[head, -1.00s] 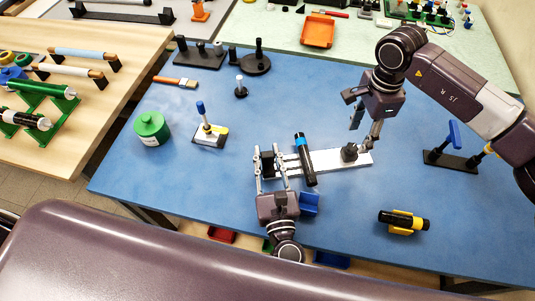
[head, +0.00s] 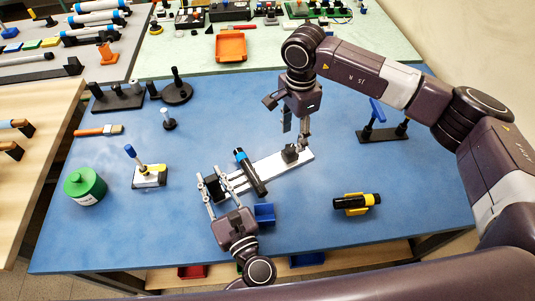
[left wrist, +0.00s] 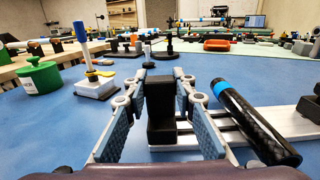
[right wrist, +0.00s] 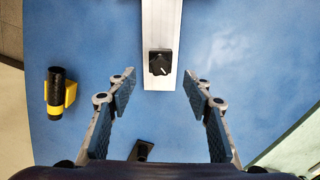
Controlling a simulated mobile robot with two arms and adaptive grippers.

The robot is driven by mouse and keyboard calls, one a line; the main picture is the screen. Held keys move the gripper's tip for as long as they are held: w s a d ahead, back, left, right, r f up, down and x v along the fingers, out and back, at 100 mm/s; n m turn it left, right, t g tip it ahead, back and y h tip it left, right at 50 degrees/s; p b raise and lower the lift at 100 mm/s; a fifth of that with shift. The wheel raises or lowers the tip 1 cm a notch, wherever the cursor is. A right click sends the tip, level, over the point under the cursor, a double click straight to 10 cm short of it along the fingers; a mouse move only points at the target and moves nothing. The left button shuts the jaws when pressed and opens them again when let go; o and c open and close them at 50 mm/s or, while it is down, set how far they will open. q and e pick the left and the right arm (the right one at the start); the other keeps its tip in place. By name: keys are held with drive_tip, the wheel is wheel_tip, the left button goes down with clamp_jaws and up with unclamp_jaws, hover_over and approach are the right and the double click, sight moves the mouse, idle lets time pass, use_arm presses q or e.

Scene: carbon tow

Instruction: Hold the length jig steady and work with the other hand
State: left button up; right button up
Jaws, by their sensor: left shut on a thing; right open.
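The length jig (head: 272,171) is a pale metal rail on the blue table, with a black block at its left end and a small black stop (head: 290,154) at its right end. A black tube with a blue band (head: 250,172) lies across it; it also shows in the left wrist view (left wrist: 255,122). My left gripper (head: 208,188) is shut on the jig's black end block (left wrist: 160,112). My right gripper (head: 296,137) is open and empty above the stop. In the right wrist view the knobbed stop (right wrist: 160,64) lies just beyond the open fingertips (right wrist: 160,88).
A black and yellow cylinder in a yellow cradle (head: 356,203) lies to the right. A blue bin (head: 264,213) is close beside my left gripper. A green canister (head: 85,187) and a small stand with a blue-topped post (head: 149,177) stand left. Clear table lies between them and the jig.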

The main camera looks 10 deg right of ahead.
sight(291, 147)
drive_tip(key=m, duration=0.1)
drive_tip(key=r+m, duration=0.1)
drive_tip(key=m, duration=0.1)
drive_tip(key=shift+a, duration=0.1)
drive_tip(key=m, duration=0.2)
drive_tip(key=r+m, duration=0.1)
drive_tip(key=m, duration=0.2)
drive_tip(key=shift+r, duration=0.15)
drive_tip(key=m, duration=0.2)
drive_tip(key=r+m, duration=0.1)
drive_tip(key=m, duration=0.1)
drive_tip(key=shift+a+r+m, duration=0.1)
drive_tip(key=shift+r+m, duration=0.05)
drive_tip(key=shift+m, duration=0.25)
wheel_tip(291, 147, down, 11)
drive_tip(key=m, duration=0.5)
drive_tip(key=shift+r, duration=0.1)
clamp_jaws()
